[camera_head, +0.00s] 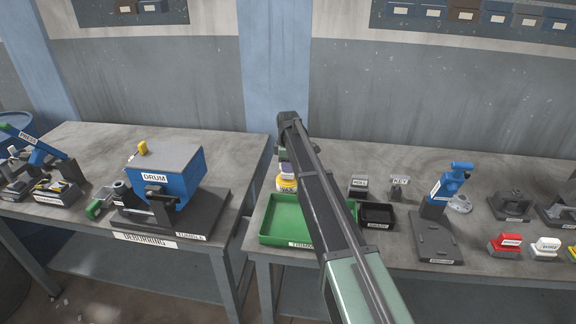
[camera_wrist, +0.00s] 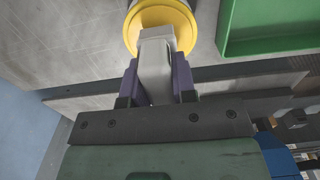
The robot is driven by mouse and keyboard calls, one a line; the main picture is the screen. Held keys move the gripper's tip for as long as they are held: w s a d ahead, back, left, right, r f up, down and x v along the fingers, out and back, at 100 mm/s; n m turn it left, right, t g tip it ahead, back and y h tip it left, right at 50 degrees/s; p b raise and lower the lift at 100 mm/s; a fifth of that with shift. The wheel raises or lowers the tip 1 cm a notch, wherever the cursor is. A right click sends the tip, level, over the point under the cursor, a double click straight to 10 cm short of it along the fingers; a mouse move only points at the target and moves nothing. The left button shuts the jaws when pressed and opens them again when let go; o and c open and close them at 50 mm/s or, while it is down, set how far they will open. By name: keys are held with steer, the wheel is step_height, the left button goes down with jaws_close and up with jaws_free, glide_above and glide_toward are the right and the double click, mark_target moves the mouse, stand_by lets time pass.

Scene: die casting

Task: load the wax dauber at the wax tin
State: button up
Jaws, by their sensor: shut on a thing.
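The wax tin (camera_head: 287,184), yellow with a white label, stands on the right bench at the back left corner of the green tray, partly hidden by my arm. In the wrist view the round yellow tin (camera_wrist: 184,17) is at the top centre. My gripper (camera_wrist: 157,78) is shut on a pale grey block-like handle, which I take to be the wax dauber (camera_wrist: 156,66). The dauber's far end points to the tin and overlaps its rim in the picture. I cannot tell whether it touches the wax. In the head view my arm mostly hides the gripper and dauber.
The green tray (camera_head: 267,236) lies right beside the tin, its wall (camera_wrist: 228,28) near it in the wrist view. A small black bin (camera_head: 378,205) and a blue-headed press (camera_head: 452,182) stand to the right. The blue drum machine (camera_head: 180,182) is on the left bench, across a gap.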

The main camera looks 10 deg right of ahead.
step_height(320, 180, up, 6)
steer(key=p, duration=0.5)
steer(key=shift+r+p, duration=0.25)
steer(key=shift+p, duration=0.05)
steer(key=shift+f, duration=0.15)
steer(key=shift+d, duration=0.1)
